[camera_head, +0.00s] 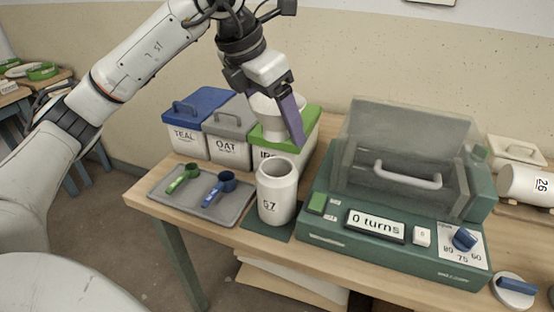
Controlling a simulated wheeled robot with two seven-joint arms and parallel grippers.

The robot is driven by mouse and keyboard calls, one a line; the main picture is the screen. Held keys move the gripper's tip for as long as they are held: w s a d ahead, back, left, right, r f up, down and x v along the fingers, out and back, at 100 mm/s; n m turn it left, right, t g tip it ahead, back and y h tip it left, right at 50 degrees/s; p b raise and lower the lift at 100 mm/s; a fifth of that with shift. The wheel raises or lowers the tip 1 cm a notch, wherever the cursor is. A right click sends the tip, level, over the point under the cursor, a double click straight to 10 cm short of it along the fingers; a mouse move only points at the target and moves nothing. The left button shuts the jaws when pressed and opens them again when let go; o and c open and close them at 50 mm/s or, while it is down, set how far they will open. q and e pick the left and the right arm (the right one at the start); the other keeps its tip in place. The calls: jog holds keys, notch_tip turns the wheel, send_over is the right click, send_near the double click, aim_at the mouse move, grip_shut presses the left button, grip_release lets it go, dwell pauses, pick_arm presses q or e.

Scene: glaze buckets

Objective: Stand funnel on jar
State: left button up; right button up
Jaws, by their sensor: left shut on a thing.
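A white jar (275,193) marked "67" or "GZ" stands upright and open-topped on a dark green mat near the table's front edge. My left gripper (292,122) comes down from above, behind and above the jar, and is shut on the pale funnel (270,106). The gripper's purple finger covers part of the funnel. The funnel appears in front of the green-lidded bucket, clear of the jar's mouth; its lower end is hard to make out. My right gripper is out of view.
Buckets marked TEAL (187,142) and OAT (229,150) stand beside the green-lidded bucket (304,141). A grey tray (232,213) with a green scoop (184,176) and blue scoop (219,187) lies left of the jar. A green machine (325,230) with a clear cover stands close right.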

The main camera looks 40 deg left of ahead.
aim_at(254, 109)
pick_arm(q)
notch_tip(254, 109, down, 8)
jog(key=shift+r, duration=0.1)
dwell(0.4)
jog(key=shift+b, duration=0.35)
jog(key=o, duration=1.1)
jog(key=shift+c, duration=0.2)
jog(key=shift+r, duration=0.1)
jog(key=v, duration=1.1)
jog(key=shift+s+r+p, duration=0.15)
jog(key=shift+r+p, duration=0.25)
